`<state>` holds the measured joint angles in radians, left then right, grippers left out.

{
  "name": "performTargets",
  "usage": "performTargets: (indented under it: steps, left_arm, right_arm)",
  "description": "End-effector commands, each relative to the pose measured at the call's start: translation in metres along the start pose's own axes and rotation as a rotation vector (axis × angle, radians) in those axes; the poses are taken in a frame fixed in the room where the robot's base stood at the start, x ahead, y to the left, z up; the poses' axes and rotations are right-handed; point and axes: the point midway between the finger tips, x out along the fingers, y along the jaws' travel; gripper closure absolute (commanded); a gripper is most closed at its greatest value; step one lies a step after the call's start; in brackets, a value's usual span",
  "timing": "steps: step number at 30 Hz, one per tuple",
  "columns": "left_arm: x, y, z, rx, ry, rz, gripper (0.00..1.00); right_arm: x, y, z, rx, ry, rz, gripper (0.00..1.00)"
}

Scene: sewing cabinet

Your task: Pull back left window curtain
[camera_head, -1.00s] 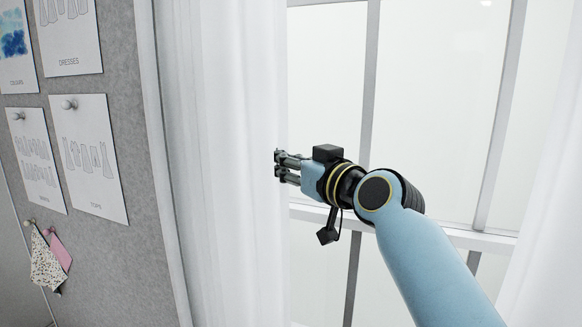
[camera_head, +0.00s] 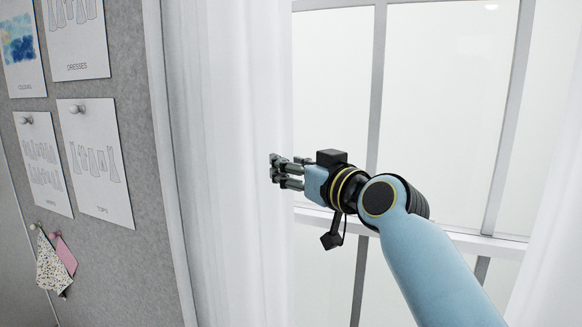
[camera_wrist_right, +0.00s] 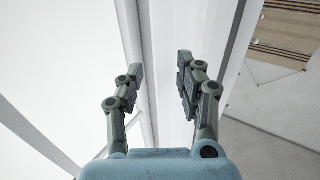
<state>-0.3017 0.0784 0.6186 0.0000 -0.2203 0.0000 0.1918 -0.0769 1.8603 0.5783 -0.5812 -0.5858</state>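The left window curtain (camera_head: 225,200) is a white, sheer cloth hanging in soft vertical folds. It covers the left side of the window between the grey pinboard and the bare glass. My right gripper (camera_head: 275,168) comes in from the right, its fingertips overlapping the curtain's right edge. In the right wrist view my right gripper (camera_wrist_right: 160,68) has its fingers apart, with pale, fold-like surfaces beyond them. I cannot tell whether the fingers touch the cloth. My left gripper is not in view.
The grey pinboard (camera_head: 115,255) on the left carries paper sheets (camera_head: 97,160) and fabric swatches (camera_head: 52,265) on pegs. The window's grey frame (camera_head: 377,90) and sill run behind my right arm. Another white curtain (camera_head: 545,245) hangs at the far right.

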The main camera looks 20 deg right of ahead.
Motion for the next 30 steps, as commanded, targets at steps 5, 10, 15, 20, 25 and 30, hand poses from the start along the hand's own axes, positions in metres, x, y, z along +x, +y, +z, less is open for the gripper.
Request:
performTargets:
  steps: [5,10,15,20,25,30]
  left_arm:
    - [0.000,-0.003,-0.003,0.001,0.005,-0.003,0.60]
    - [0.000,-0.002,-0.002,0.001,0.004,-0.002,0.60]
    - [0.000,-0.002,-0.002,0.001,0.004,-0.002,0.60]
    - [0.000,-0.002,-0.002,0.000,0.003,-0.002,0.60]
    - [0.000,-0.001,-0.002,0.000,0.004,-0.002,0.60]
    - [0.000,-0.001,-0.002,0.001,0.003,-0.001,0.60]
  right_arm:
    - [-0.009,0.001,0.001,-0.002,0.000,0.001,0.64]
    - [-0.042,0.001,0.002,-0.003,-0.002,0.001,0.64]
    - [-0.081,0.001,0.002,-0.003,-0.003,0.000,0.64]
    - [-0.107,0.001,0.002,-0.003,-0.002,0.000,0.64]
    - [-0.119,0.000,0.000,-0.001,0.000,-0.001,0.64]
    - [-0.120,0.000,0.000,0.000,0.000,-0.001,0.64]
